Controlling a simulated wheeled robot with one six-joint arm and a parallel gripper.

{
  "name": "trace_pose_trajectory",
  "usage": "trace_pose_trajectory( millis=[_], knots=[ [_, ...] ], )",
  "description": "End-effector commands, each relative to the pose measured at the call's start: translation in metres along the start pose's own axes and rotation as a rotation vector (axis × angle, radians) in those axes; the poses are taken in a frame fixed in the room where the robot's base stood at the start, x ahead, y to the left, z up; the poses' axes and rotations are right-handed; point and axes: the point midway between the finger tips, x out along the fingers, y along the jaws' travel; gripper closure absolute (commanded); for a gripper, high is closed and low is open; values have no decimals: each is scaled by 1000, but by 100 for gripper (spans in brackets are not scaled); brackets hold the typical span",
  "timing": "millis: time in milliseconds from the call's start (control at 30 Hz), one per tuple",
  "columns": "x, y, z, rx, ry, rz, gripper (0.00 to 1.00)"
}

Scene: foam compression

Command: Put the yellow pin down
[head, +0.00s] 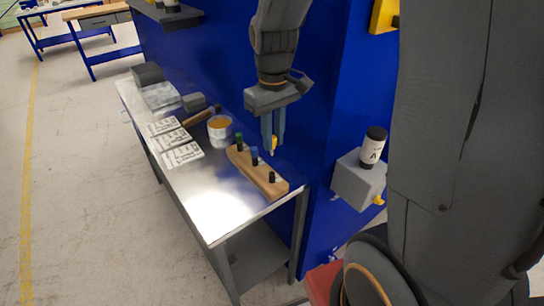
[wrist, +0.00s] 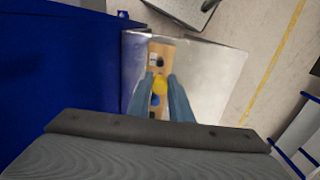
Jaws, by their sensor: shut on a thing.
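My gripper (head: 274,132) hangs over the wooden block (head: 243,160) on the metal table. Its two blue fingers are shut on the yellow pin (head: 274,143), which points down just above the block's right part. In the wrist view the yellow pin (wrist: 160,84) sits between the fingertips, with the wooden block (wrist: 167,50) below it. The block carries a green pin (head: 239,141), a blue pin (head: 254,155) and a black pin (head: 271,177). I cannot tell whether the yellow pin touches the block.
A white tub with orange content (head: 220,129), a hammer (head: 202,115), printed sheets (head: 174,142) and a clear box (head: 160,96) lie farther back on the table (head: 215,200). A blue wall stands right of the table. A grey box (head: 355,182) with a dark bottle (head: 373,146) is on the right.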

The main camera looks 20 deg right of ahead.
Motion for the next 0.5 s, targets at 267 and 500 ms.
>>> trace_pose_trajectory(
  millis=[267, 500],
  knots=[
    [26, -1, 1, -1, -2, -1, 100],
    [55, 0, 1, 1, -1, 0, 100]
  ],
)
